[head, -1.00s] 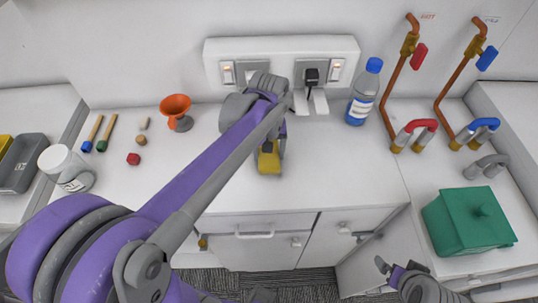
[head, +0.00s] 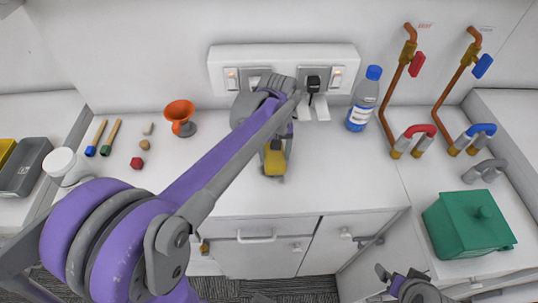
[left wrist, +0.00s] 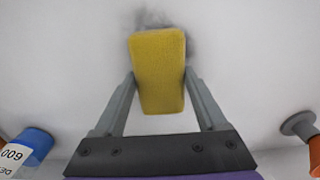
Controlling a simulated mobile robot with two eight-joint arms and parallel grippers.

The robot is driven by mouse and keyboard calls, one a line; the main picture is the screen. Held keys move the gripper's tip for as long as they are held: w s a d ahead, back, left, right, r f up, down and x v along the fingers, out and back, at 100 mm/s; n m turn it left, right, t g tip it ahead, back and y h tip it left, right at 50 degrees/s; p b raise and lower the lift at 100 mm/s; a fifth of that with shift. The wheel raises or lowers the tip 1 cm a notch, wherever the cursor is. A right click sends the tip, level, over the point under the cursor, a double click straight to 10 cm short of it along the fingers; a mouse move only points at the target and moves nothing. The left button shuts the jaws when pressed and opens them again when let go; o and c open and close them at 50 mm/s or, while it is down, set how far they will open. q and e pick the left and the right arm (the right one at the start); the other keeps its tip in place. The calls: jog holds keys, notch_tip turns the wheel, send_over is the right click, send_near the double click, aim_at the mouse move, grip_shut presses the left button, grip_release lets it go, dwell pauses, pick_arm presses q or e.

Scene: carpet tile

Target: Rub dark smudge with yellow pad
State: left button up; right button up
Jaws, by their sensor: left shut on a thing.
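The yellow pad (head: 274,160) is in my left gripper (head: 277,148), over the white counter below the sockets. In the left wrist view the pad (left wrist: 158,72) sits between the two fingers of the left gripper (left wrist: 159,88), which is shut on it. The dark smudge (left wrist: 150,18) is a grey-black smear on the white surface. It shows around the pad's far end, and the pad hides part of it. Whether the pad touches the surface, I cannot tell. My right gripper (head: 398,278) is low at the bottom right, away from the counter; its opening is unclear.
A blue-capped bottle (head: 362,100) stands right of the pad. Brushes (head: 105,138) and small lumps (head: 138,163) lie further left. Pipes with taps (head: 400,80) and a green box (head: 468,228) are at right. The counter's front middle is clear.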

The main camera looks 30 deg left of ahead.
aim_at(281, 166)
pick_arm(q)
jog(key=shift+w+d+f, duration=0.1)
jog(key=shift+w+d, duration=0.05)
jog(key=shift+d, duration=0.35)
jog(key=shift+w+d+f, duration=0.1)
jog(key=shift+w+d, duration=0.05)
jog(key=shift+d, duration=0.35)
jog(key=shift+s+d+r, duration=0.1)
jog(key=shift+s+d, duration=0.1)
jog(key=shift+s, duration=0.6)
jog(key=shift+s+d+f, duration=0.2)
jog(key=shift+s+d, duration=0.35)
jog(key=shift+s, duration=0.35)
jog(key=shift+s+d+f, duration=0.1)
jog(key=shift+s+d, duration=0.3)
jog(key=shift+s, duration=0.25)
jog(key=shift+s+d, duration=0.35)
jog(key=shift+s, duration=0.35)
jog(key=shift+s+d+f, duration=0.1)
jog(key=shift+s+d, duration=0.3)
jog(key=shift+s, duration=0.25)
jog(key=shift+r, duration=0.15)
pick_arm(e)
jog(key=shift+w, duration=0.75)
pick_arm(q)
jog(key=shift+w, duration=0.1)
